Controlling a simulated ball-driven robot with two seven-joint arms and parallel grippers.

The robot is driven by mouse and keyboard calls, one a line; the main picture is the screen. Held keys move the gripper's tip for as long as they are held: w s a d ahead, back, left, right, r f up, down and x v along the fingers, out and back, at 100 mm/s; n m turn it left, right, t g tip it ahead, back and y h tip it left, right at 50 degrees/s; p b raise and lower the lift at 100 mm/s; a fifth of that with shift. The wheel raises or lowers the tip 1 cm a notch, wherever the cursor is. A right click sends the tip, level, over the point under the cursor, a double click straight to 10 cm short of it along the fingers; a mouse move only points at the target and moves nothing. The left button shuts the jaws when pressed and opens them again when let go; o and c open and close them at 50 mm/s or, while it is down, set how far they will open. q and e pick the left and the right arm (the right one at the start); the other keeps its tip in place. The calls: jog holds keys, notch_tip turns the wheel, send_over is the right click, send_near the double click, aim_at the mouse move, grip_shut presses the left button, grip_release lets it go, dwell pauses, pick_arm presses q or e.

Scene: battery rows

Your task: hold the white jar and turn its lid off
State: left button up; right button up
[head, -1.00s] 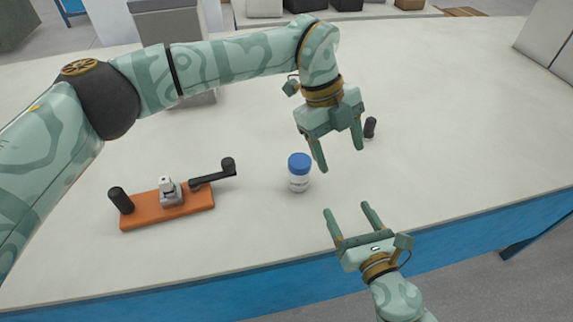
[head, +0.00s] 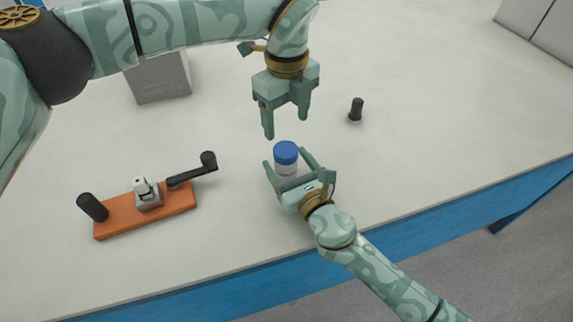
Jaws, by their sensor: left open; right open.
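The white jar (head: 286,169) stands upright on the table with its blue lid (head: 286,152) on top. My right gripper (head: 289,163) is open, with one finger on each side of the jar. Its palm hides the lower part of the jar, and I cannot tell whether the fingers touch it. My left gripper (head: 286,128) is open and empty, pointing down, and appears just above and behind the lid in the head view.
An orange board (head: 148,211) with a metal clamp and black handles lies to the left. A small black-topped object (head: 356,110) stands to the right. A grey box (head: 159,78) stands behind. The table (head: 430,130) is clear at right.

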pick_arm(q)
jog(key=shift+a, duration=0.1)
pick_arm(e)
jog(key=shift+x, duration=1.4)
